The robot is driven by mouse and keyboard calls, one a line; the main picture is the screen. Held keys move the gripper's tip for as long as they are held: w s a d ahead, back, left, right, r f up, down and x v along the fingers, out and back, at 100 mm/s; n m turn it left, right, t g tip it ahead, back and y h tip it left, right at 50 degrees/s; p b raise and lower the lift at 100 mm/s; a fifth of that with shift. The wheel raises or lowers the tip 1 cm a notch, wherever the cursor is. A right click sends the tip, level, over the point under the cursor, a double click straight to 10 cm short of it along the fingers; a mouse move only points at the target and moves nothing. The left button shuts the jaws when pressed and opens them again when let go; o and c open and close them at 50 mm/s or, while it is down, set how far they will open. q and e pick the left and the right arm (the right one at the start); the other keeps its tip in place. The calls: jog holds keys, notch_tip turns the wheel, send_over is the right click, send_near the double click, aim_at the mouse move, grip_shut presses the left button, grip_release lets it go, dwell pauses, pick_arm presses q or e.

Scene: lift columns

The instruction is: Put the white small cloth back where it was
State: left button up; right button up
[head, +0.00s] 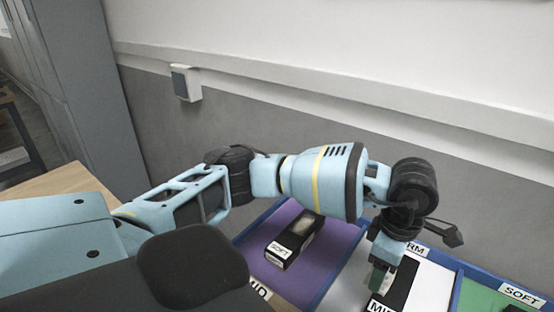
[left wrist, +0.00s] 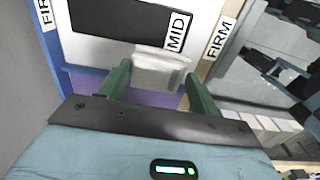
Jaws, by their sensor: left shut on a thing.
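The white small cloth (left wrist: 160,68) is a pale folded block between the green fingers of my left gripper (left wrist: 158,82) in the left wrist view. In the head view my left gripper (head: 382,276) points down over the white section (head: 432,285) of a blue-edged tray. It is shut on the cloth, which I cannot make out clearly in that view. A black box labelled MID (head: 402,292) lies in the white section close beside the gripper; it also shows in the left wrist view (left wrist: 120,18). My right gripper is not in view.
A black box labelled SOFT (head: 293,240) lies in the purple section (head: 258,238) at left. A green section (head: 485,293) is at right. FIRM (head: 413,249) and SOFT (head: 522,295) labels sit on the edges. A grey wall (head: 300,130) stands behind.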

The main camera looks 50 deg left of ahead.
pick_arm(q)
jog(key=m, duration=0.1)
jog(key=s+m, duration=0.1)
jog(key=a+m, duration=0.1)
jog(key=m, duration=0.1)
jog(key=shift+s+a+f, duration=0.1)
jog(key=shift+s+f, duration=0.1)
jog(key=shift+f, duration=0.15)
jog(key=s+a+f+m, duration=0.1)
jog(key=s+a+m, duration=0.2)
jog(key=m, duration=1.3)
jog(key=s, duration=0.3)
jog(key=shift+a+f, duration=0.35)
jog(key=shift+a, duration=0.05)
jog(key=shift+s+a, duration=0.1)
